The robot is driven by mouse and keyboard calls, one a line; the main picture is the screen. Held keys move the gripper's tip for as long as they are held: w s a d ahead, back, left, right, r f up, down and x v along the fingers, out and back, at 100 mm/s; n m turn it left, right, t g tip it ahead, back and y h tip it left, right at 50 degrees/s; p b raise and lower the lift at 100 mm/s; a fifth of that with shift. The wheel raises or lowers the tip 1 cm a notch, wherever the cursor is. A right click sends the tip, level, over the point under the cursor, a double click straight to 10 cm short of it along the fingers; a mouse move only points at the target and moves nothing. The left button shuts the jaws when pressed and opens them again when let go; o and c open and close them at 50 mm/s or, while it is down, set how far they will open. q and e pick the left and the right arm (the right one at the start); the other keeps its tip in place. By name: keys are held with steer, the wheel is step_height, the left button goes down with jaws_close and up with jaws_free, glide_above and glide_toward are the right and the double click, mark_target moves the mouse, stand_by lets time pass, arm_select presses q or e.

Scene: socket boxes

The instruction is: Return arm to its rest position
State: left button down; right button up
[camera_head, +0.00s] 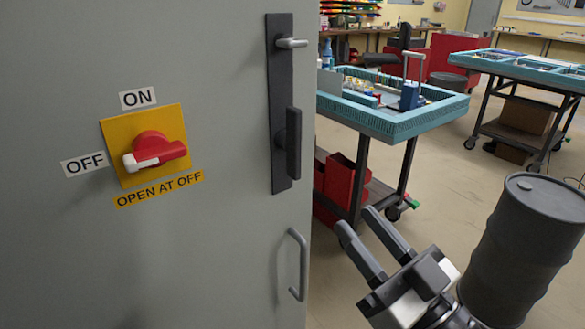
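My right gripper (362,236) shows in the lower right of the head view. Its two dark fingers point up and to the left, with a gap between them and nothing in it. It appears in front of the floor, to the right of the grey cabinet (60,240) and apart from the cabinet's lower handle (298,265). My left gripper is not in view. The cabinet carries a red rotary switch (150,148) on a yellow plate. The white tip of the switch points left, toward the OFF label (84,164).
A black latch plate with a dark handle (293,145) runs up the cabinet's right edge. A dark barrel (525,245) stands at the right, near my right arm. A blue-topped cart (395,125) stands behind, and another cart (530,75) farther right. Open floor lies between them.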

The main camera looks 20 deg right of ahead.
steer(key=s+a+f+g+h, duration=0.1)
steer(key=f+g, duration=0.2)
steer(key=f, duration=0.6)
steer(key=s+a+f+m+g+h, duration=0.1)
steer(key=f+g, duration=0.3)
steer(key=f, duration=0.6)
steer(key=s+a+f+g+h+p, duration=0.1)
steer(key=s+a+f+g+h, duration=0.1)
steer(key=f, duration=0.8)
steer(key=shift+s+a+g, duration=0.2)
steer(key=shift+a+g, duration=0.05)
steer(key=shift+g, duration=0.45)
